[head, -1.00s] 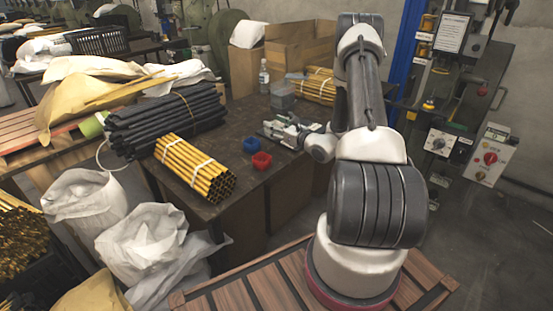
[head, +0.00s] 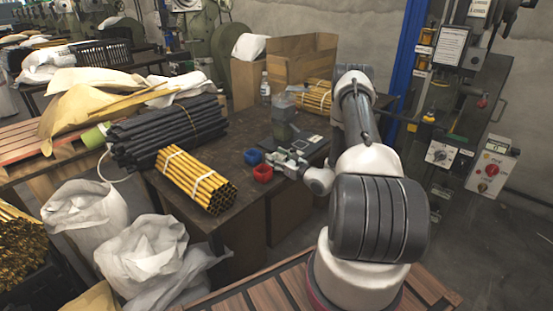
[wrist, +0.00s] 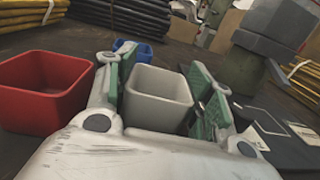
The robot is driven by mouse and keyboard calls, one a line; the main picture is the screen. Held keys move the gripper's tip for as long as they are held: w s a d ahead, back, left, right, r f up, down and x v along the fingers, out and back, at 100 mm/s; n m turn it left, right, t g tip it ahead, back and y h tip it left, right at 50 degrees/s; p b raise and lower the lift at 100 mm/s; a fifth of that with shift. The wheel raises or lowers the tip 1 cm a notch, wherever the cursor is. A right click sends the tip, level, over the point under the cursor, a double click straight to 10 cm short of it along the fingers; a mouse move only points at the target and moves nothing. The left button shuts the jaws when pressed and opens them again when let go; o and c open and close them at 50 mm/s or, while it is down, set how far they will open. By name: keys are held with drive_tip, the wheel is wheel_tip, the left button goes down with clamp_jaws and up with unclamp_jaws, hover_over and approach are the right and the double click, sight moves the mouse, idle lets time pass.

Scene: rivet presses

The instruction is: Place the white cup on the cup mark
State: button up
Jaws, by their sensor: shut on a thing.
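The white cup (wrist: 158,97), square and open-topped, sits between the green pads of my gripper (wrist: 160,95) in the wrist view. My gripper is shut on it. I cannot tell whether the cup's base touches the table. In the head view my gripper (head: 284,157) is low over the table, just right of the red and blue cups, and the white cup is hard to make out there. A dark plate with white outlines (wrist: 268,120) lies right of my gripper in the wrist view; I cannot tell whether one outline is the cup mark.
A red cup (wrist: 45,88) stands close left of my gripper and a blue cup (wrist: 131,49) behind. A grey-topped post (head: 283,112) stands beyond. Yellow rods (head: 196,180) and black rods (head: 165,130) lie left. A bottle (head: 265,88) and cardboard boxes (head: 300,62) are at the back.

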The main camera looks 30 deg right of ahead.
drive_tip(key=shift+f, duration=0.2)
drive_tip(key=o, duration=1)
